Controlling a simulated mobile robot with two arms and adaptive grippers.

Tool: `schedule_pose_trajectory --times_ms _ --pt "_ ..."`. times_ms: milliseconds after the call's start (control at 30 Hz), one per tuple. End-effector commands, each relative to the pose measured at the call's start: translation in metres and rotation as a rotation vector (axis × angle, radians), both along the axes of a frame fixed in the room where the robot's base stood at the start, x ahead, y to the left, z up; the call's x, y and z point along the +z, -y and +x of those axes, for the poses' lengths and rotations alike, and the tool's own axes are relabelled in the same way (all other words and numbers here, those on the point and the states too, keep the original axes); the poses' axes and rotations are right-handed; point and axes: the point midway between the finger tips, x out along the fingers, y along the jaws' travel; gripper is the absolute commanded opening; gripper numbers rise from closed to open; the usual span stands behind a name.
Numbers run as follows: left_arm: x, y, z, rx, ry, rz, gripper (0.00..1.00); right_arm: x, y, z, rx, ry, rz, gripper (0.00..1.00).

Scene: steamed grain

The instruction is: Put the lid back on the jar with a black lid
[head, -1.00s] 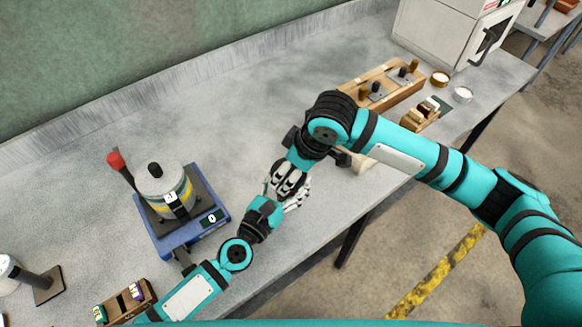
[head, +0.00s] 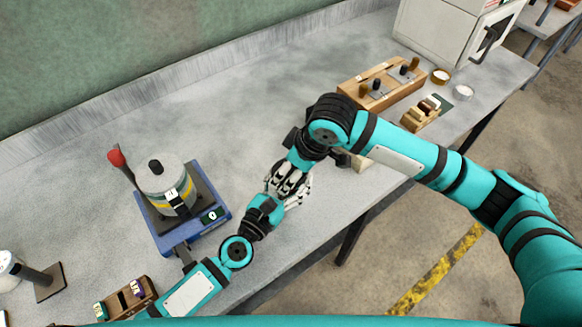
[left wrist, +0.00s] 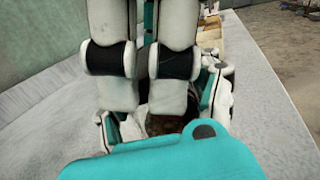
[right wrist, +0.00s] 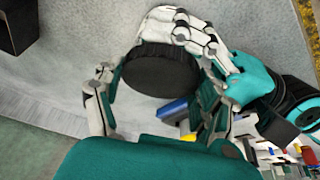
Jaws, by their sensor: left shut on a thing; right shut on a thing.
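My left gripper (head: 290,198) and right gripper (head: 284,178) meet close together over the front of the bench in the head view, their fingers overlapping. In the right wrist view, a round black lid (right wrist: 160,72) with a thick rim sits between the fingers of my right gripper, which is shut on it. White fingers of my left gripper show just behind it. In the left wrist view, my left gripper is shut around a dark brownish thing (left wrist: 165,123), probably the jar, mostly hidden by the fingers. I cannot tell whether lid and jar touch.
A metal pot (head: 160,175) stands on a blue scale (head: 190,235) at left, with a red-topped lever (head: 116,156) beside it. A small wooden rack (head: 125,299) is at front left. A wooden holder (head: 380,86) and a pale oven (head: 452,35) are at back right. The bench's middle is clear.

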Motion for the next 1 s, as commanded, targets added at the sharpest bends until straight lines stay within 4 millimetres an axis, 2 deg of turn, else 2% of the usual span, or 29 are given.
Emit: schedule_pose_trajectory --times_ms 33,167,400,1000 --pt "0.002 -0.001 0.002 0.004 0.004 -0.005 0.06 -0.009 0.005 -0.003 -0.003 -0.018 -0.021 0.48" --pt "0.002 -0.001 0.002 0.005 0.005 -0.005 0.06 -0.01 0.007 -0.004 -0.005 -0.011 -0.008 0.48" --pt "0.002 -0.002 0.002 0.007 0.005 -0.005 0.06 -0.001 0.009 -0.005 -0.007 0.072 0.128 0.48" --pt "0.002 -0.002 0.002 0.006 0.003 -0.002 0.06 0.004 0.006 -0.004 -0.004 0.109 0.186 0.47"
